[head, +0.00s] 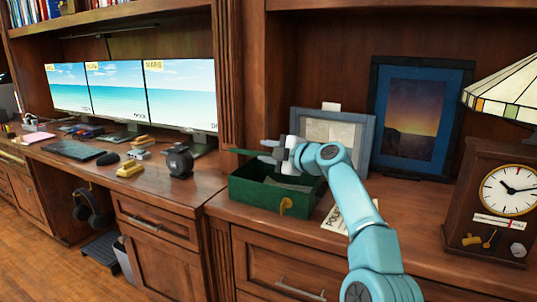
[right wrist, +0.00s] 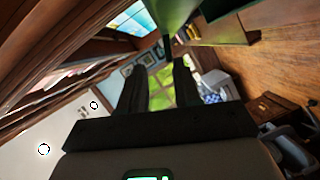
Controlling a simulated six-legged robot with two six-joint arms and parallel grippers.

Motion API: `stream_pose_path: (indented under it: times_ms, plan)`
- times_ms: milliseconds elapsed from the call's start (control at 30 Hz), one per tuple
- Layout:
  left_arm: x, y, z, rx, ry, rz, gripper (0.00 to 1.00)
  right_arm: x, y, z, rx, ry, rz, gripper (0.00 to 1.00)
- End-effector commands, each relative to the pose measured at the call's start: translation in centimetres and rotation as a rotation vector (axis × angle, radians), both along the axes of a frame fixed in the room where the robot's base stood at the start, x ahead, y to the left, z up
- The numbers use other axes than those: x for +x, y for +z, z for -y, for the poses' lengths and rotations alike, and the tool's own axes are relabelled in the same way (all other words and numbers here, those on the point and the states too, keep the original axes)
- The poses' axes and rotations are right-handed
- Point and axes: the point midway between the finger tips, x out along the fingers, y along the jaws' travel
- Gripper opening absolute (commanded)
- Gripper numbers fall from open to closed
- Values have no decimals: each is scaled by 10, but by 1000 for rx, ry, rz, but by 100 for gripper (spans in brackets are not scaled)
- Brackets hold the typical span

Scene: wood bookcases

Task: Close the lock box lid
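The green lock box (head: 266,198) stands on the wooden desk, with a gold lock piece (head: 286,205) on its front. Its inside is partly visible. A thin dark green strip (head: 242,152) above the box looks like the lid seen nearly edge-on, partly hidden by my gripper. My right gripper (head: 268,150) is above the box, beside this strip. In the right wrist view its two dark fingers (right wrist: 160,66) are apart, with a green panel (right wrist: 174,16) just beyond the tips. I cannot tell whether they touch it. My left gripper is not in view.
A framed picture (head: 413,115) and a smaller grey-blue frame (head: 361,140) stand behind the box. A clock (head: 490,200) and a stained-glass lamp (head: 508,92) are at the right. Monitors (head: 180,92) and small items fill the left desk. Some desk right of the box is clear.

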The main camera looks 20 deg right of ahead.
Motion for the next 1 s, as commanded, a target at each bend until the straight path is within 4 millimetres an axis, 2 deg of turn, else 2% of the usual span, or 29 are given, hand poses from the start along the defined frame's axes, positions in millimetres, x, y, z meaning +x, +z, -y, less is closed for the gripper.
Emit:
stream_pose_path:
  times_ms: [33, 300, 500, 700, 1000]
  plan:
    - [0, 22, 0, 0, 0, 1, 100, 0, 23, 0, 1, 1, 1, 32]
    - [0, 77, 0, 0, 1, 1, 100, 0, 78, 0, 0, 0, -1, 32]
    - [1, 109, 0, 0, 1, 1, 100, 0, 110, 1, -1, 0, -2, 32]
    - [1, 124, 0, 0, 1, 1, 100, 0, 124, 1, 0, 0, -2, 32]
    - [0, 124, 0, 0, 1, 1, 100, 0, 125, 1, 0, 0, -2, 32]
